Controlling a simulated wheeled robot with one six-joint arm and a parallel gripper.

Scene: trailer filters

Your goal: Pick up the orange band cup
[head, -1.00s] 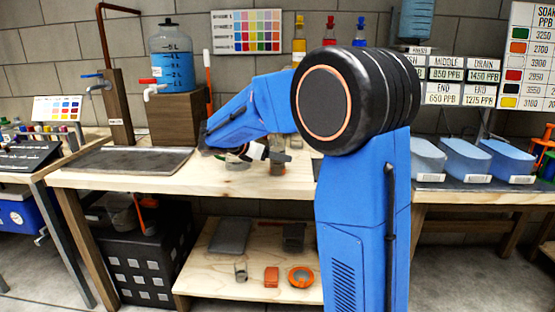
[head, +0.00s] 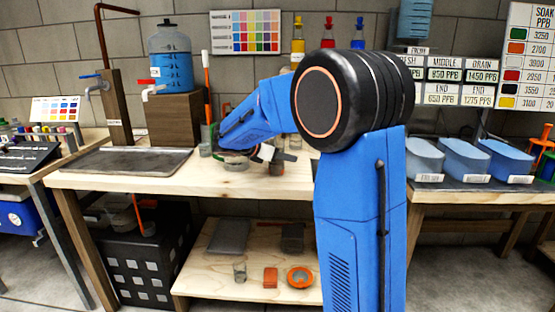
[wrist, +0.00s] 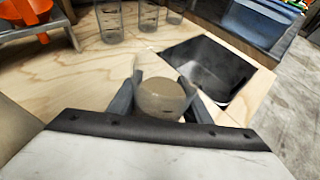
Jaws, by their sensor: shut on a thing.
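In the wrist view my gripper (wrist: 162,98) is shut on a clear round cup (wrist: 161,97), with a dark finger on each side. The cup shows from above with murky brownish contents. I can make out no orange band on it; its sides are mostly hidden. Whether the cup touches the bench cannot be told.
Several clear cups (wrist: 109,22) stand beyond the gripper in the wrist view. A dark open bin (wrist: 208,68) is at the right, an orange funnel (wrist: 31,11) at upper left.

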